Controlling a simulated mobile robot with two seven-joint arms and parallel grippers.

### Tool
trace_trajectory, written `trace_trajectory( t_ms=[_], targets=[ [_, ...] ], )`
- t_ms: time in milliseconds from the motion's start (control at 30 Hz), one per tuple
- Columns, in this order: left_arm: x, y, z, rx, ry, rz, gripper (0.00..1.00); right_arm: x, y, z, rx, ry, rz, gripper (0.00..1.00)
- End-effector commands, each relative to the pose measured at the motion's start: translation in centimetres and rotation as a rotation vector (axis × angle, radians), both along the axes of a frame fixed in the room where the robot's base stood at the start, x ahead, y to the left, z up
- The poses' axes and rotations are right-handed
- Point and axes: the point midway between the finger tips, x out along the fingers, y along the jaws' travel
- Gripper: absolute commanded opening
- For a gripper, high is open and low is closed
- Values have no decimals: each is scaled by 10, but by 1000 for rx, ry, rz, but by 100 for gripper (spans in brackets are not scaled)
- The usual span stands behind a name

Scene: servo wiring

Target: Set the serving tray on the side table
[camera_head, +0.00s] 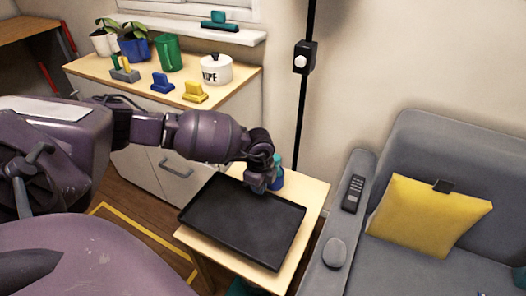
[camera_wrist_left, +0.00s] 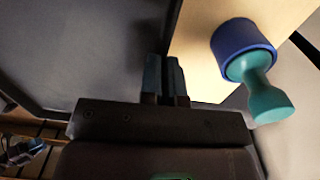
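The black serving tray (camera_head: 240,222) lies flat at the light wood side table (camera_head: 311,197), covering most of its top. Its left rim reaches the table's left edge; I cannot tell whether it rests fully or hovers slightly. My left gripper (camera_head: 262,184) is at the tray's back rim, pointing down. In the left wrist view the tray (camera_wrist_left: 75,50) fills the left side, and the left gripper's fingers (camera_wrist_left: 166,72) are close together with the rim running between them. The fingers hide part of the rim. My right gripper is not in view.
A blue object with a teal knob (camera_wrist_left: 247,45) stands on the table beside the gripper, partly hidden in the head view (camera_head: 277,175). A grey sofa (camera_head: 340,226) with a remote (camera_head: 353,193) is at right. A cabinet (camera_head: 240,95) with pots and mugs stands behind.

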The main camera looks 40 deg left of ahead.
Motion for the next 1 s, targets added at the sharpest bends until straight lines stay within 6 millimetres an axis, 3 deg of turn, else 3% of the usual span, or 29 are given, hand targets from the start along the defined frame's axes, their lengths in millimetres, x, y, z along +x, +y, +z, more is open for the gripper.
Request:
trace_trajectory(
  t_ms=[33, 333, 633, 1000],
  targets=[
    [0, 0, -9, -1, 3, 0, 0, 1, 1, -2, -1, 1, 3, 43],
    [1, 0, -22, 0, -1, 0, 0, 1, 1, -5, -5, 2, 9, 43],
    [-1, 0, -69, 0, 5, 0, 0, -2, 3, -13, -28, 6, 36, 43],
    [2, 0, -70, -1, -5, 1, 0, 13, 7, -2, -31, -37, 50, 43]
  ],
)
